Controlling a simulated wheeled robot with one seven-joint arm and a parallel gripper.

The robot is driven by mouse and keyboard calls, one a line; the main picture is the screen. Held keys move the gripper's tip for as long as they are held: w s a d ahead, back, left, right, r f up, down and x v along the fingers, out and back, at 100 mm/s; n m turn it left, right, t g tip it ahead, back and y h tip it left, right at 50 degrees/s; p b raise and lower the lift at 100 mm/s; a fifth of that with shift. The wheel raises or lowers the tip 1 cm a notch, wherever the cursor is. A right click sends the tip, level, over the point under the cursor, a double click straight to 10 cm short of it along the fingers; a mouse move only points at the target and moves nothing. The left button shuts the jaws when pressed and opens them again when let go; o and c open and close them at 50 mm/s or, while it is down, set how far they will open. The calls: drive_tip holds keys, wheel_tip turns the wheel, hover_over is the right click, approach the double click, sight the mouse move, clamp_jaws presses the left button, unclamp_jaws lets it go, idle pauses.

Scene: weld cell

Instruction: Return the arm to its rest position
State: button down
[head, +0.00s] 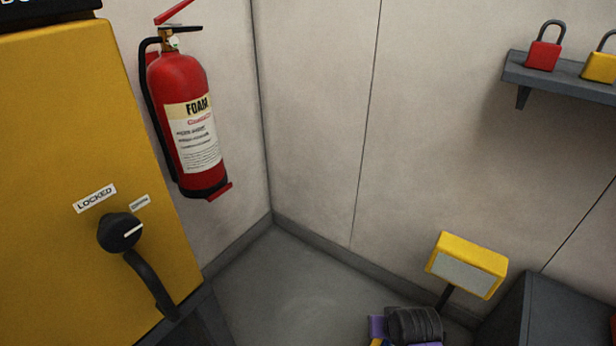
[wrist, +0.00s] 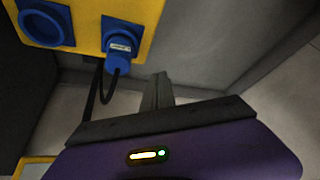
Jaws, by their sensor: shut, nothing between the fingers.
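My gripper (wrist: 157,91) shows in the wrist view. Its grey fingers are together above the dark bar and purple housing with a lit status light. The fingers hold nothing. They point toward the floor and wall below a yellow panel (wrist: 88,12), apart from it as far as I can see. In the head view only a purple and black part of my arm shows at the bottom edge, and I cannot make out the fingers there.
The yellow panel carries a blue plug (wrist: 120,50) with a dark cable and a round blue socket (wrist: 45,22). A yellow cabinet (head: 70,120) with a black knob (head: 120,232) stands left. A fire extinguisher (head: 188,120) hangs nearby. A shelf (head: 560,82) holds padlocks. A yellow lamp-like box (head: 467,264) stands lower right.

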drive_tip(key=s+r+t, duration=1.2)
drive_tip(key=s+r, duration=1.5)
drive_tip(key=s, duration=0.3)
drive_tip(key=s+g, duration=0.2)
drive_tip(key=s, duration=0.5)
wheel_tip(320, 180, up, 27)
drive_tip(key=p, duration=2.7)
drive_tip(key=shift+n+p, duration=0.4)
drive_tip(key=shift+s+d, duration=0.1)
